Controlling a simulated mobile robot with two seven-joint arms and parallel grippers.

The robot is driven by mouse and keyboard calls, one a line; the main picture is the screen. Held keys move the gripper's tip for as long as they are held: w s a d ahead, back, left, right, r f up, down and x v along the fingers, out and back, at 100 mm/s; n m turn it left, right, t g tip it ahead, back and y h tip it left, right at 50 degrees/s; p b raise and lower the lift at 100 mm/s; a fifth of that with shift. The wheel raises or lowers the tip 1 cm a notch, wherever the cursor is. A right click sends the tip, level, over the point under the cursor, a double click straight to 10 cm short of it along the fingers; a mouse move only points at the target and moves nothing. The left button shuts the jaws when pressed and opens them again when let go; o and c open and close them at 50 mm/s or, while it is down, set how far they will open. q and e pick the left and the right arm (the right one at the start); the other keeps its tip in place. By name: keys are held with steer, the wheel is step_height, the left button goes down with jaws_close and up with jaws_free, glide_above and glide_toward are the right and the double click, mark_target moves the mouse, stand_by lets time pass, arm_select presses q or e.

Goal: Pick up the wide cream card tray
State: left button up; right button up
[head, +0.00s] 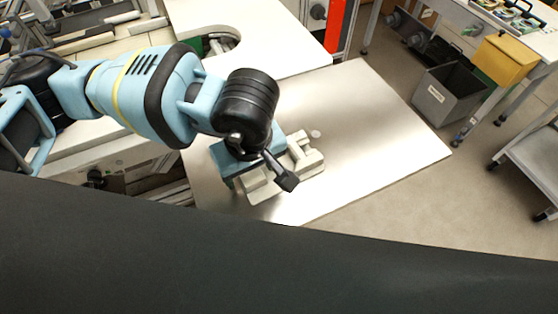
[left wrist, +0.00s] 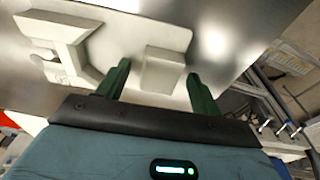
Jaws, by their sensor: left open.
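The wide cream card tray (head: 308,160) lies on the bare metal tabletop (head: 365,125), partly hidden under my left arm in the head view. Its pale moulded body also shows in the left wrist view (left wrist: 62,40), with a raised block near the middle. My left gripper (left wrist: 158,76) is open, with its two dark green fingers apart on either side of that raised block. I cannot tell whether the fingers touch it. In the head view the wrist hides most of the fingers. My right gripper is not in view.
The metal tabletop is clear to the right of the tray. A white worktop (head: 270,45) with a curved cutout adjoins it at the back.

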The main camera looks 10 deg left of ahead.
arm_select(q)
steer(key=shift+f, duration=0.15)
steer(key=c, duration=1.2)
